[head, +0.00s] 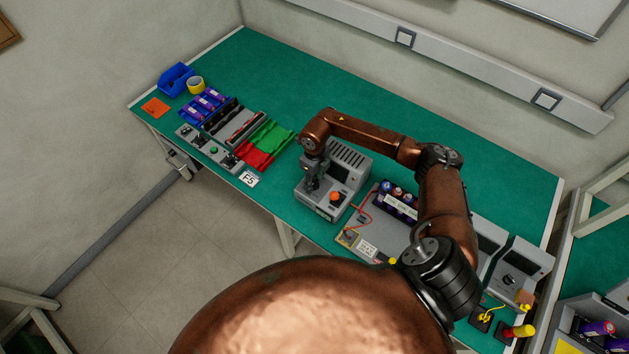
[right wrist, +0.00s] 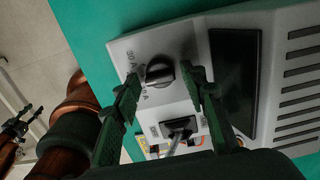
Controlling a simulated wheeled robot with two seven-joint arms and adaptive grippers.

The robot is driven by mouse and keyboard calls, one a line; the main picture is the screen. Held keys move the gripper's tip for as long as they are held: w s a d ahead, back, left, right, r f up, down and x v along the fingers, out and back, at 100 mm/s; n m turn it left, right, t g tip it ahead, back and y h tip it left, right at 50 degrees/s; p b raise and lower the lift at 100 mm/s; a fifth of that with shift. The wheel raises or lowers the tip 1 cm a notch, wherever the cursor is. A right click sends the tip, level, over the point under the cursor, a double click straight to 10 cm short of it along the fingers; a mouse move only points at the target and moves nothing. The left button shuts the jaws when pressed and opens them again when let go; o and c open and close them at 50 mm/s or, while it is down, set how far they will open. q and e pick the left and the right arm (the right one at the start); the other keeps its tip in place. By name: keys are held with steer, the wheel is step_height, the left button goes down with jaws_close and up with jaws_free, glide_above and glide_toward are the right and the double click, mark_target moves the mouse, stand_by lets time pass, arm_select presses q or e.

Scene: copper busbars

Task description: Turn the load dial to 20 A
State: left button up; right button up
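The load dial (right wrist: 158,70) is a dark round knob with a raised grip bar on the sloped face of a grey load unit (right wrist: 190,42). My left gripper (right wrist: 15,126) appears small at the left edge.
A board with purple cells (head: 400,205) and wires lies to the right.

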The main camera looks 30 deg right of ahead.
mark_target(315, 182)
steer(key=shift+o, duration=0.3)
step_height(315, 182, up, 12)
stand_by(0.5)
stand_by(0.3)
